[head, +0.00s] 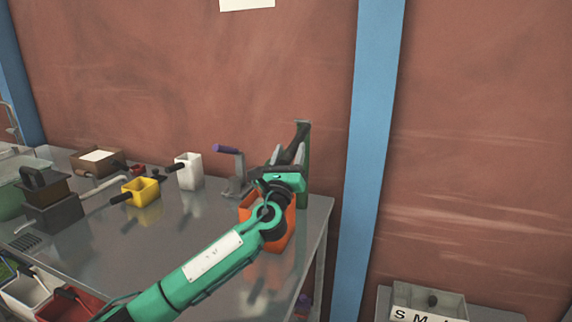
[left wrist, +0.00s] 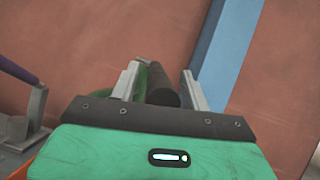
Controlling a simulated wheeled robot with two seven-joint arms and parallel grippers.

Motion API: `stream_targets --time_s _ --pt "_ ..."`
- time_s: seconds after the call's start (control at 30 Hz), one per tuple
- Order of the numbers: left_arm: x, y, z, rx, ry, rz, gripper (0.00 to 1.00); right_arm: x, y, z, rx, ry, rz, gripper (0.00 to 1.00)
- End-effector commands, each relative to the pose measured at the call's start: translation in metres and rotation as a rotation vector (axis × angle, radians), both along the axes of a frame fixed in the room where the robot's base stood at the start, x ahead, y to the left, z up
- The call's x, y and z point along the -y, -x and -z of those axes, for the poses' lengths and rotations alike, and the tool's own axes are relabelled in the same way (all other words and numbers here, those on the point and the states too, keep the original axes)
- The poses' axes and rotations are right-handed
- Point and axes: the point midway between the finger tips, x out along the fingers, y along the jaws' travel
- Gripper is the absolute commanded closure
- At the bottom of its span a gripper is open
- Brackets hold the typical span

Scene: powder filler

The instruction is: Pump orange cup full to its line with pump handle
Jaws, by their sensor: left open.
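The orange cup (head: 289,226) stands near the right end of the metal table, partly hidden behind my left arm. A green upright post (head: 304,165) stands just behind it, with a dark bar (head: 300,133) that looks like the pump handle. My left gripper (head: 287,153) is above the cup, open, with its fingers pointing toward the dark bar. In the left wrist view the dark bar (left wrist: 162,92) lies between the two spread fingers (left wrist: 160,85); contact cannot be told. The cup's inside and line are hidden. My right gripper is not in view.
A purple-handled lever (head: 227,150) on a grey stand is left of my gripper. A white cup (head: 189,172), a yellow cup (head: 141,190) and a brown box (head: 97,162) stand farther left. The blue post (head: 373,140) rises beyond the table's right edge.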

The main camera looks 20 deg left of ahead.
Motion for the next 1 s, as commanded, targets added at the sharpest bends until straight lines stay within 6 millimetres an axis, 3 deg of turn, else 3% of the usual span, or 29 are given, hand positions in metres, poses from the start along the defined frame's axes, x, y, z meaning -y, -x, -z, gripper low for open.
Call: stream_targets --time_s 0.13,0.6,0.8,1.0 --pt "0.001 0.014 0.011 -0.002 0.001 0.001 0.53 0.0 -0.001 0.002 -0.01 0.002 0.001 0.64" --pt "0.004 0.097 0.06 -0.002 0.0 0.002 0.53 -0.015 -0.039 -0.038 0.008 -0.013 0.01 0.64" --pt "0.005 0.114 0.068 -0.001 0.0 -0.001 0.53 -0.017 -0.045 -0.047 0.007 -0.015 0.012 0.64" --pt "0.005 0.117 0.069 0.0 0.001 -0.001 0.53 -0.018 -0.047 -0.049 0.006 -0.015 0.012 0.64"
